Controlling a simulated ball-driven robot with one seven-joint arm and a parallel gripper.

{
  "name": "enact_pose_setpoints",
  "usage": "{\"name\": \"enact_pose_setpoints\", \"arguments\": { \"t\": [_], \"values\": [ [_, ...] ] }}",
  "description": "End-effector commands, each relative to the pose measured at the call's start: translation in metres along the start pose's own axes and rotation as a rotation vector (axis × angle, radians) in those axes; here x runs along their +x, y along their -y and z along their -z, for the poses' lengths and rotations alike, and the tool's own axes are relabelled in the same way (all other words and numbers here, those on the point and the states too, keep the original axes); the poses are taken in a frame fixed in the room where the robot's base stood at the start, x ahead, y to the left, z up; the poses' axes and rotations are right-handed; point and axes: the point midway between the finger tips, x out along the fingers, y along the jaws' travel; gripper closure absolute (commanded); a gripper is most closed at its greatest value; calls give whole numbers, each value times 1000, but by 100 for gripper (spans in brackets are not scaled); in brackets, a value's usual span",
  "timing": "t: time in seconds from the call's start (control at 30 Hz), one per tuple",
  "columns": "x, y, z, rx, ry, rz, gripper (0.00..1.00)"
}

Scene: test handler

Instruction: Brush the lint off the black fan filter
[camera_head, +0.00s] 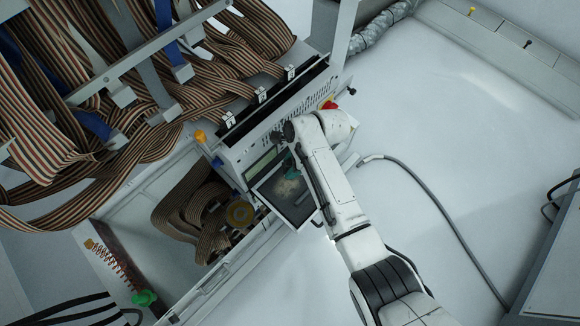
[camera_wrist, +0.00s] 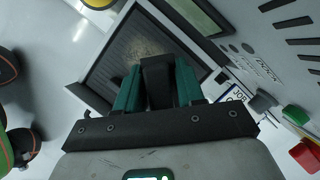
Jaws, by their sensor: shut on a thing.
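The black fan filter (camera_head: 298,210) sits in a light frame on the front of the pale machine, with a beige patch of lint (camera_head: 289,187) on its upper part. In the wrist view the filter (camera_wrist: 112,62) is a dark ribbed panel beyond the fingers, with the lint (camera_wrist: 143,46) as a faint speckled patch. My gripper (camera_wrist: 157,76) has teal fingers closed on a black block, which looks like the brush (camera_wrist: 157,84). Its bristle end is hidden from me. In the head view my gripper (camera_head: 290,160) is over the filter's top edge, partly hidden by my arm. Contact cannot be told.
A red knob (camera_head: 328,104) is on the machine; red (camera_wrist: 305,154) and green (camera_wrist: 296,115) buttons are close right in the wrist view. Striped ribbon cables (camera_head: 60,90) crowd the left. A grey hose (camera_head: 425,188) crosses the otherwise open floor at right.

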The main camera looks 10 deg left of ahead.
Motion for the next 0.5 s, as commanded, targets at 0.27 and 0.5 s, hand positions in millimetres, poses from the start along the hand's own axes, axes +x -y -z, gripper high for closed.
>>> {"name": "enact_pose_setpoints", "arguments": {
  "t": [0.27, 0.5],
  "values": [
    [14, -2, 0, 68, 0, 29, 87],
    [30, -2, 6, 66, 0, 28, 87]
  ]
}}
